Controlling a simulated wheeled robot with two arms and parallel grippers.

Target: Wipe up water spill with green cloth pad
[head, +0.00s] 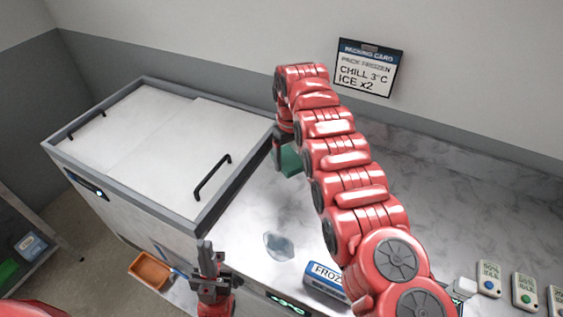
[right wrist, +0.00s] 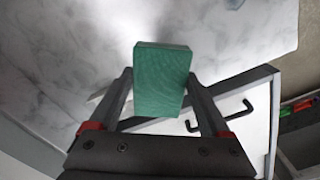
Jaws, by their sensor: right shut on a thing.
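The green cloth pad (head: 291,160) is partly hidden behind my right gripper (head: 283,150) near the back of the counter, beside the chest's right edge. In the right wrist view, the pad (right wrist: 161,80) is a thick green block between the two fingers of my right gripper (right wrist: 163,92), which is shut on it. I cannot tell whether the pad touches the counter. The water spill (head: 279,246) is a small clear puddle on the marble counter, in front of the pad and apart from it. My left gripper (head: 213,248) points up near the counter's front edge, empty, its fingers apart.
A white chest (head: 150,135) with black handles stands left of the counter (head: 255,215). A blue-and-white box labelled "FROZ" (head: 325,279) lies right of the spill. An orange bin (head: 150,271) is low at left. Several small devices (head: 489,279) stand at right.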

